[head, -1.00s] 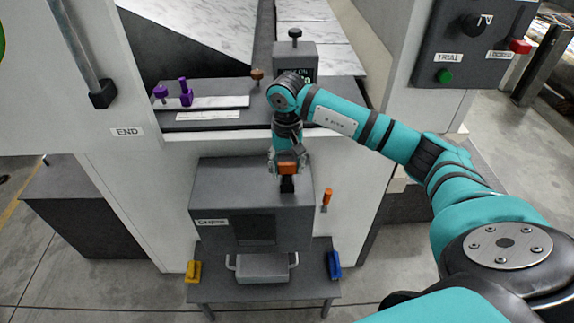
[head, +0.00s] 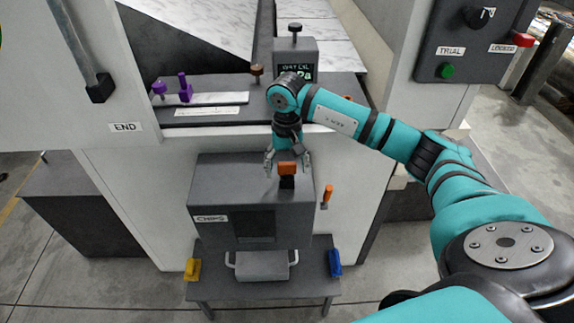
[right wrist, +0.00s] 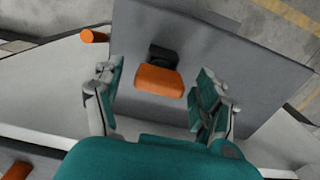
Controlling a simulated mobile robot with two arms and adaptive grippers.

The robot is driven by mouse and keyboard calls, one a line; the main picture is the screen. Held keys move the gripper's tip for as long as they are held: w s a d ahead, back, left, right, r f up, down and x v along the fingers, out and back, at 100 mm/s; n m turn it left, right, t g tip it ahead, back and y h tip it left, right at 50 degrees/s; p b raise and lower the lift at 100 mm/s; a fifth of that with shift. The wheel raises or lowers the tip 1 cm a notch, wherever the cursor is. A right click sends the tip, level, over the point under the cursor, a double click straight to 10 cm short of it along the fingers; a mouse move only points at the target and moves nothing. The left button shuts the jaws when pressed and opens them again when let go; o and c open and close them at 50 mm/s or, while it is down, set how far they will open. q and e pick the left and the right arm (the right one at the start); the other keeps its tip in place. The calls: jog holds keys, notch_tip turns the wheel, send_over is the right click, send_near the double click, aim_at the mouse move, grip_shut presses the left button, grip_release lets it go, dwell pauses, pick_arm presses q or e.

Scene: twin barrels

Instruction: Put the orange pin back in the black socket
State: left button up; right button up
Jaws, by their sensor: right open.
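The orange pin (head: 287,168) stands upright at the black socket (head: 288,183) on top of the grey CHIPS box (head: 235,180). In the right wrist view the orange pin (right wrist: 158,81) meets the black socket (right wrist: 163,55); how deep it sits is hidden. My right gripper (head: 288,163) is open above the box. Its fingers stand on either side of the pin, with gaps visible in the right wrist view (right wrist: 155,100). My left gripper is not in view.
An orange handle (head: 328,194) hangs on the white wall beside the box. A yellow block (head: 193,269) and a blue block (head: 335,263) flank a grey tray (head: 262,266) on the low table. Purple knobs (head: 185,90) stand on the ledge behind.

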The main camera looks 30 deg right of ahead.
aim_at(287, 163)
notch_tip(287, 163, up, 12)
dwell(0.6)
dwell(0.4)
